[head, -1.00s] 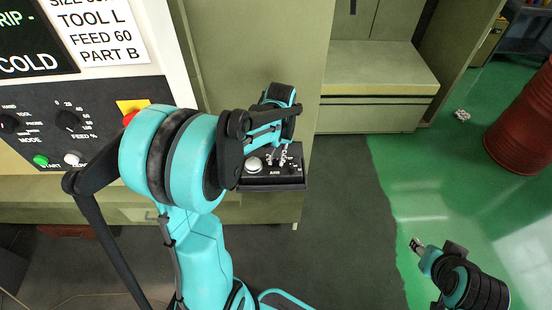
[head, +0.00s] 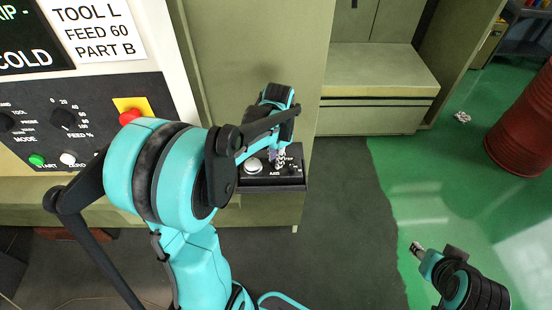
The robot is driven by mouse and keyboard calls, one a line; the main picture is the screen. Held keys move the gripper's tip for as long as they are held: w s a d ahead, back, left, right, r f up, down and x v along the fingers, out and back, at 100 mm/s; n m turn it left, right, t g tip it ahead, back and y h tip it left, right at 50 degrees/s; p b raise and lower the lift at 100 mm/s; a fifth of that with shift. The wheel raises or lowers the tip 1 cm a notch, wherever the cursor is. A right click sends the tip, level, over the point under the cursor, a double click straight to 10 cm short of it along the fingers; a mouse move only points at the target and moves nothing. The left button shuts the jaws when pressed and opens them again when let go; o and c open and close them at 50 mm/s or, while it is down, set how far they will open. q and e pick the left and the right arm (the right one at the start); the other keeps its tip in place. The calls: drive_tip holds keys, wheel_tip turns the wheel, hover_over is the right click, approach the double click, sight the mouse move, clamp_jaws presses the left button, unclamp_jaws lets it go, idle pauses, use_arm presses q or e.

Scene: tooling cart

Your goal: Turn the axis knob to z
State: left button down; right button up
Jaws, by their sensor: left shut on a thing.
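The axis knob sits on a small black box (head: 285,181) labelled AXIS, fixed at the front of the machine. My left gripper (head: 279,159) reaches down onto the top of this box and is shut on the axis knob, which its fingers mostly hide. The setting the knob points to cannot be read. A round silver knob (head: 253,166) is on the same box, just left of the gripper. My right gripper (head: 417,248) is at the lower right, far from the box; its fingers are too small to judge.
The machine's dark control panel (head: 95,105) has a mode dial, a feed dial, a red stop button (head: 131,115) and green and white buttons. A red barrel (head: 522,125) stands at the far right. The floor (head: 350,230) between the box and my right arm is clear.

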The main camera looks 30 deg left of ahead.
use_arm(q)
drive_tip(key=shift+m, duration=0.6)
drive_tip(key=c, duration=1.4)
unclamp_jaws()
drive_tip(key=r, duration=1.2)
drive_tip(key=shift+s+d, duration=0.2)
